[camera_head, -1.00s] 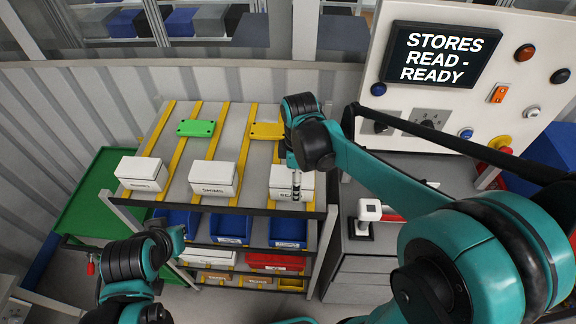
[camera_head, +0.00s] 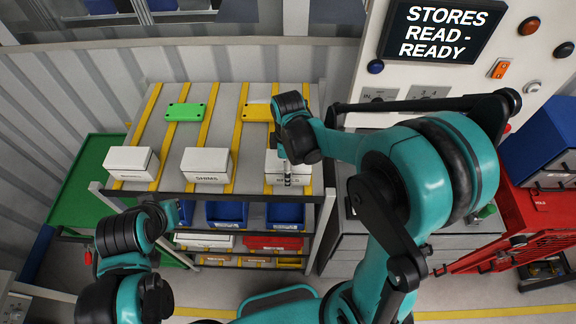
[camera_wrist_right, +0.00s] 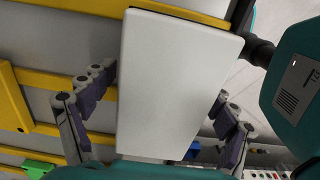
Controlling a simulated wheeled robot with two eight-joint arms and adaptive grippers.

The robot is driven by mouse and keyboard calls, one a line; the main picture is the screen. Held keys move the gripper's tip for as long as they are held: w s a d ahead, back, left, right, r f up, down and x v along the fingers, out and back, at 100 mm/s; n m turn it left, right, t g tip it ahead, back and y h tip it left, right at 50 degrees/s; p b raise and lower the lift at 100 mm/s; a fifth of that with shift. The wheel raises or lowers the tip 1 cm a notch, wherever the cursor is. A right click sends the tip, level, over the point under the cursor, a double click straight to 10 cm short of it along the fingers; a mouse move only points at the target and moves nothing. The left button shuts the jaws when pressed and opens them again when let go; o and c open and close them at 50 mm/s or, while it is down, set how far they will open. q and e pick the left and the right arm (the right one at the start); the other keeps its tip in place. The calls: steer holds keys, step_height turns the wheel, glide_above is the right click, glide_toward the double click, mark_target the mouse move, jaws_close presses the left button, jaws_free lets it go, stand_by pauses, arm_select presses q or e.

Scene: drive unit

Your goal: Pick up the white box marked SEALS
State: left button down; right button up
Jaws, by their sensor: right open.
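The white box at the right end of the rack's top shelf (camera_head: 274,166) has lettering on its front, partly hidden by my right gripper; I cannot read the whole word. My right gripper (camera_head: 287,178) is at this box. In the right wrist view the white box's plain lid (camera_wrist_right: 178,85) fills the middle, between the spread fingers of the open right gripper (camera_wrist_right: 165,112). I cannot tell whether the fingers touch its sides. The box rests on the shelf. My left arm is at the lower left of the head view; its fingers do not show.
A white box marked SHIMS (camera_head: 206,166) and another white box (camera_head: 131,163) stand to the left on the same shelf. Green (camera_head: 185,112) and yellow (camera_head: 257,111) pieces lie behind. Blue bins (camera_head: 227,213) sit below.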

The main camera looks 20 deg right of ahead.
steer(key=shift+s+r, duration=0.1)
steer(key=shift+s, duration=0.05)
steer(key=shift+c, duration=0.3)
steer(key=c, duration=1.5)
steer(key=shift+c, duration=0.6)
steer(key=shift+r, duration=0.1)
